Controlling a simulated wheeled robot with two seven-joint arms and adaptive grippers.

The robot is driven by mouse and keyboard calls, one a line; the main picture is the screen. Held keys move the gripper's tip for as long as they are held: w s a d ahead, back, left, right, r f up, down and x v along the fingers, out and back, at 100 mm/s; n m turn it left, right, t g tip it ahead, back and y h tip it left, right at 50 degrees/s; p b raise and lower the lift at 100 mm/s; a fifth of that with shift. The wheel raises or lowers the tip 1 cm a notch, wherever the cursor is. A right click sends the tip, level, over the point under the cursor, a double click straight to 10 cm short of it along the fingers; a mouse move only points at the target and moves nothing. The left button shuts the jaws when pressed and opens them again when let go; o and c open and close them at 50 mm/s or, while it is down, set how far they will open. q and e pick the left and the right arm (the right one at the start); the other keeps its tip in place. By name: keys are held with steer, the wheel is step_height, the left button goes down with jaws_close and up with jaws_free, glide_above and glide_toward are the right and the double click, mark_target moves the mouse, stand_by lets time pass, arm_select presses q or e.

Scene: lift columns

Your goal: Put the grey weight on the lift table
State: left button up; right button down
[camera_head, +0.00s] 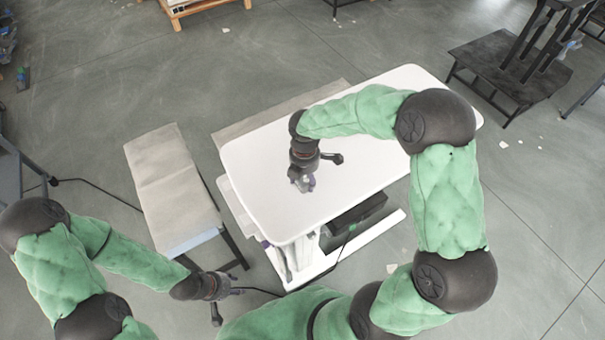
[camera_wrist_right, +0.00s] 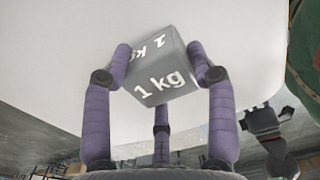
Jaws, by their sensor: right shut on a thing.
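The grey weight (camera_wrist_right: 162,75) is a cube marked "1 kg" in the right wrist view. The purple fingers of my right gripper (camera_wrist_right: 161,78) are closed around it. In the head view, my right gripper (camera_head: 302,184) points down over the left part of the white lift table (camera_head: 375,165) and mostly hides the weight. I cannot tell whether the weight touches the tabletop. My left gripper (camera_head: 236,291) is low in the head view, away from the table, between the bench and my body. Its fingers are too small to tell whether they are open.
A beige-topped bench (camera_head: 165,165) stands left of the lift table. A dark platform (camera_head: 505,65) stands at the upper right. A wooden pallet (camera_head: 200,8) is at the top. Most of the tabletop is bare. A black cable runs on the floor near the table's foot.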

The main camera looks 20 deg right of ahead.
mark_target(304, 177)
steer(key=shift+w+f, duration=0.1)
steer(key=shift+f, duration=0.05)
steer(key=shift+f, duration=0.1)
steer(key=shift+c, duration=1.9)
jaws_free()
steer(key=shift+f, duration=0.1)
step_height(304, 177, up, 12)
steer(key=p, duration=0.4)
